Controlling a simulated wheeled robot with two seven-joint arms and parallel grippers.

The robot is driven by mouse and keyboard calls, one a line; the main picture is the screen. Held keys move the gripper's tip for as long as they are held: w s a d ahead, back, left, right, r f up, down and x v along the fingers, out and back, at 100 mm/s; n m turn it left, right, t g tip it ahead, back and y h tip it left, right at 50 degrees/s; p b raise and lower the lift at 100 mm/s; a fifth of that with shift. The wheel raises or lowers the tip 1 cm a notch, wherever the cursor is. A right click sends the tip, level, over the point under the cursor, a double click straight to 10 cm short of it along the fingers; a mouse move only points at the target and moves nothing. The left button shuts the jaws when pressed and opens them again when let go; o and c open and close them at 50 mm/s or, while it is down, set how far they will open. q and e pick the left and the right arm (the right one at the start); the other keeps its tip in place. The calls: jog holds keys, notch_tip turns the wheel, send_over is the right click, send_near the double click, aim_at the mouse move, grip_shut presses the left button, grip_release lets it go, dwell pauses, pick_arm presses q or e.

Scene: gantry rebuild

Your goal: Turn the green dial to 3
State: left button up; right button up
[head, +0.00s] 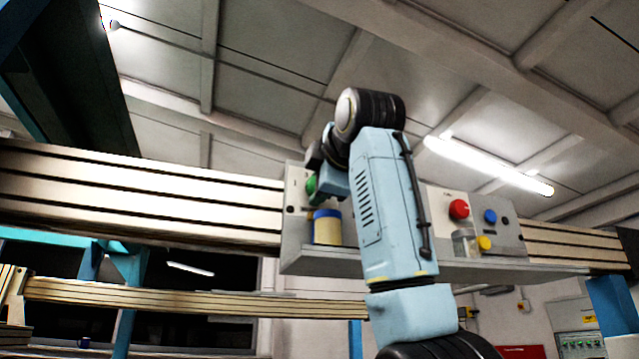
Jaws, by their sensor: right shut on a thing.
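The green dial (311,186) sits on a pale panel (293,193) fixed to the beam. Only part of its green side shows. My right gripper (320,186) is at the dial and shut on it, seen from behind. My right arm crosses the middle of the panel and hides much of the dial's face. The dial's pointer and numbers cannot be read. My left gripper is not in view.
A shelf (300,261) runs below the panel, holding a yellow jar with a blue lid (327,228) and a clear jar (463,244). A red knob (459,209), blue knob (490,216) and yellow knob (484,242) are right of my arm.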

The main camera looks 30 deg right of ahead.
dwell(0.4)
jog(key=o, duration=1)
jog(key=shift+b+v, duration=2.3)
jog(key=shift+v, duration=4.45)
